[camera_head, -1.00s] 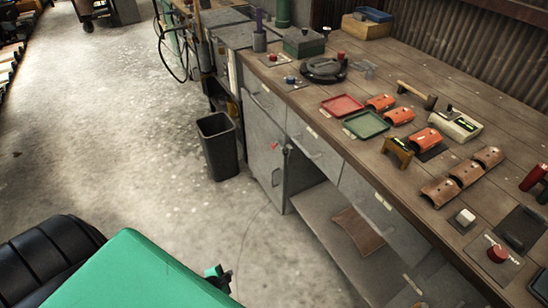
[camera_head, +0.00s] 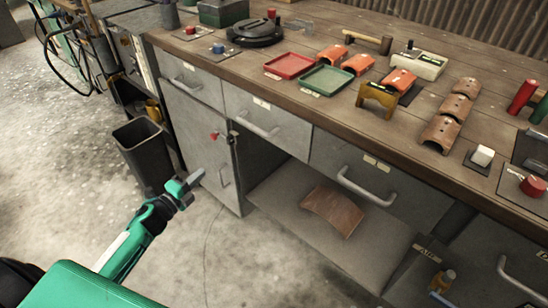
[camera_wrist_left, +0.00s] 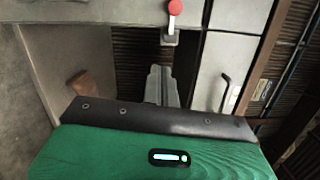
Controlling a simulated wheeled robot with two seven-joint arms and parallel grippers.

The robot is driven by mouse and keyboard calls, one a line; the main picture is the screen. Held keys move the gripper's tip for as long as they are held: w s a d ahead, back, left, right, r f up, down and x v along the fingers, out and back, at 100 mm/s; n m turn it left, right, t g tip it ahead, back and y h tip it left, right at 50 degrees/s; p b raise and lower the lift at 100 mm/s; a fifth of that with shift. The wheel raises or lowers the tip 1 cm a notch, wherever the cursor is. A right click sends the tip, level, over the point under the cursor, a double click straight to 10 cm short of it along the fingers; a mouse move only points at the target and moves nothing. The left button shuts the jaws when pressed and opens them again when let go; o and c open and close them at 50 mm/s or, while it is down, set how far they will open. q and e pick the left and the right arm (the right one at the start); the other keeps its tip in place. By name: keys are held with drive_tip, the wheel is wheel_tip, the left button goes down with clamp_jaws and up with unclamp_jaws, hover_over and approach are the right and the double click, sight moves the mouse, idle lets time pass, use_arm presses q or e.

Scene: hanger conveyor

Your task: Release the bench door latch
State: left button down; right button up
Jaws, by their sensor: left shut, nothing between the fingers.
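The bench door (camera_head: 201,144) is a grey panel under the left part of the workbench, and it looks closed. A red-knobbed latch (camera_head: 214,135) is near its upper right edge; the red knob (camera_wrist_left: 175,7) also shows at the top of the left wrist view. My left gripper (camera_head: 195,181) is shut and empty, in front of the door, lower and left of the latch. In the wrist view its fingers (camera_wrist_left: 161,84) point toward the latch, with a gap between. My right gripper is out of view.
A dark bin (camera_head: 142,152) stands left of the door, close to my left arm. An open shelf (camera_head: 280,190) with a curved copper-brown sheet (camera_head: 333,210) lies right of it. Drawer handles (camera_head: 258,127) stick out under the cluttered bench top (camera_head: 430,95).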

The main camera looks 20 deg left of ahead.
use_arm(q)
drive_tip(key=shift+w+d+r+m, duration=0.1)
drive_tip(key=shift+w+r+m, duration=0.15)
drive_tip(key=shift+r+m, duration=0.2)
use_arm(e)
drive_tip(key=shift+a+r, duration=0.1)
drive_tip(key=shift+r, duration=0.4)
use_arm(q)
drive_tip(key=w+r+b, duration=0.1)
drive_tip(key=w, duration=1)
drive_tip(key=shift+w+a, duration=0.3)
drive_tip(key=shift+a, duration=0.15)
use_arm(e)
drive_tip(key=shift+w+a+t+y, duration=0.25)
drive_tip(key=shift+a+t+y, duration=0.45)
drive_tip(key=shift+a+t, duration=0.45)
use_arm(q)
drive_tip(key=shift+a+b, duration=0.1)
drive_tip(key=shift+b, duration=0.2)
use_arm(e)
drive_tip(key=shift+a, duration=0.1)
